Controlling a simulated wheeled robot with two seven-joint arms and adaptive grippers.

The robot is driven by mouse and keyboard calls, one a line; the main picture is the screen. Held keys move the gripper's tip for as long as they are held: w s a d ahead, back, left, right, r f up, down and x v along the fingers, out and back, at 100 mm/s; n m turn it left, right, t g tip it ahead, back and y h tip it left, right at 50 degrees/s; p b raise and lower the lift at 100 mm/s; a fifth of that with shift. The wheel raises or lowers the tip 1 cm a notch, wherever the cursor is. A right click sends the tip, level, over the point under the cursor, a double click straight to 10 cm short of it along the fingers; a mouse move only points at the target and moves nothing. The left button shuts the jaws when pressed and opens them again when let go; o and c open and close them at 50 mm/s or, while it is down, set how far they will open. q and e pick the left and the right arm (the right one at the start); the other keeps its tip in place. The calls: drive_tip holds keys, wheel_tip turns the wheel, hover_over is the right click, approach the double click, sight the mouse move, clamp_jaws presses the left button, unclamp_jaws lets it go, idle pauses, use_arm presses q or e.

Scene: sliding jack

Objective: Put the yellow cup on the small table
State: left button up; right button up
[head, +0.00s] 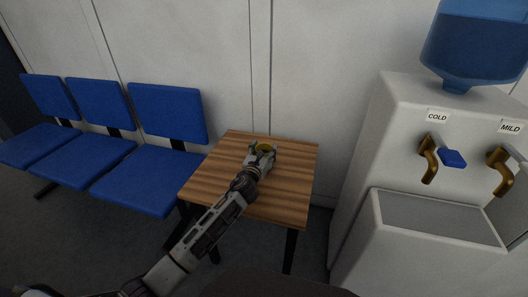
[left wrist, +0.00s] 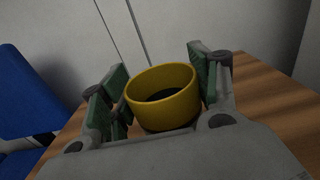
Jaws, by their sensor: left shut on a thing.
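The yellow cup (left wrist: 162,98) is upright between the green-padded fingers of my left gripper (left wrist: 158,92) in the left wrist view, with its dark inside showing. In the head view the cup (head: 264,147) shows only in part, behind my left gripper (head: 261,155). The gripper is shut on the cup. Both are over the small wooden table (head: 290,190), towards its far half. Whether the cup's base touches the tabletop is hidden by the gripper. My right gripper is in neither view.
A row of blue chairs (head: 165,115) stands left of the table. A white water dispenser (head: 395,100) with COLD and MILD taps stands to the right. A wall (head: 200,60) is close behind the table. The tabletop around the cup is clear.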

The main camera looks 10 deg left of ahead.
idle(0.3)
use_arm(q)
drive_tip(key=o, duration=1.7)
drive_tip(key=shift+c, duration=0.2)
